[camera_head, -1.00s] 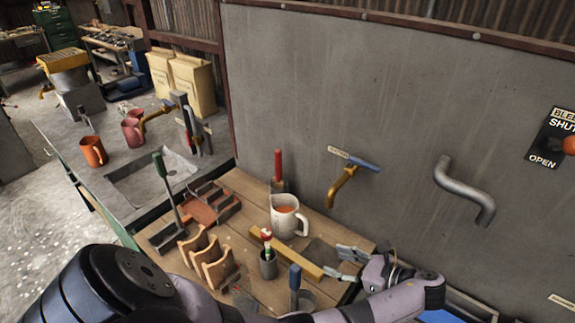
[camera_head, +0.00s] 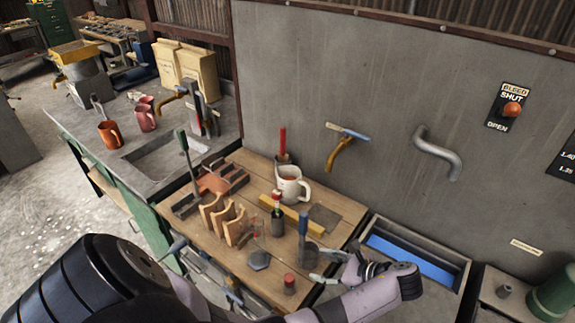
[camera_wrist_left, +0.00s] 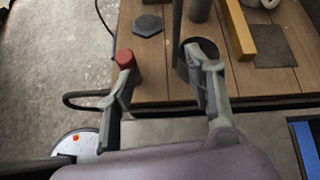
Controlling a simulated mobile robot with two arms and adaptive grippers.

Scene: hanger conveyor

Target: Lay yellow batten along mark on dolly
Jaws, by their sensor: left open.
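The yellow batten (camera_head: 285,212) lies on a wooden-topped bench (camera_head: 190,236), between a white jug and a small dark cup. The batten also shows at the top of the left wrist view (camera_wrist_left: 240,32). My left gripper (camera_head: 319,266) is open and empty at the bench's near right edge, apart from the batten. In the left wrist view its fingers (camera_wrist_left: 160,62) are spread, the right finger overlapping a dark round holder. A dark flat rectangle (camera_head: 324,217) lies beside the batten. I cannot tell which thing is the dolly, and no mark is clear. My right gripper is not in view.
A dark hexagonal piece (camera_head: 259,261) lies in front. A grey-rimmed tray (camera_head: 452,262) with blue inside is at right.

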